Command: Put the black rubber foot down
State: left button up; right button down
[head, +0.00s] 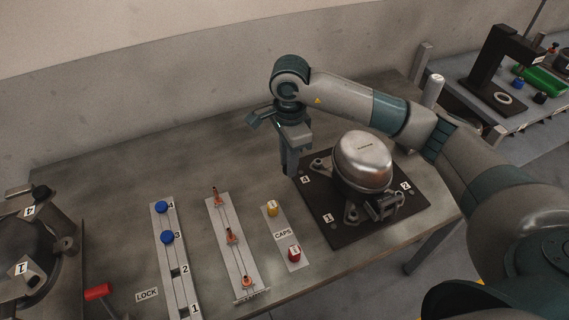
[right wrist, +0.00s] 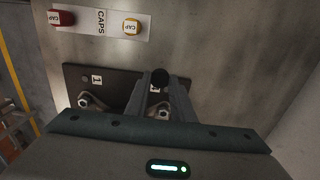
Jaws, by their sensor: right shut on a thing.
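My right gripper (head: 289,168) points down at the back-left corner of a black base plate (head: 345,238), by its number 4. In the right wrist view, my right gripper (right wrist: 163,88) is shut on the black rubber foot (right wrist: 160,77), a small dark round piece between the fingertips. In the head view the foot is hidden or too small to make out. I cannot tell whether it touches the plate. A silver compressor (head: 364,160) with bracket feet stands on the plate. My left gripper is out of view.
Left of the plate lie a strip with a yellow cap (head: 271,208) and a red cap (head: 294,253), a strip with orange-brown parts (head: 231,236), and a numbered strip with blue pieces (head: 166,237). Another black unit (head: 40,255) is at far left. The table's back left is clear.

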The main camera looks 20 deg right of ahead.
jog(key=shift+w+f, duration=0.4)
jog(key=shift+w, duration=0.25)
jog(key=shift+w+f, duration=0.4)
jog(key=shift+w, duration=0.25)
jog(key=shift+f+p, duration=0.45)
jog(key=shift+p, duration=0.2)
jog(key=shift+f+p, duration=0.55)
jog(key=shift+f, duration=0.95)
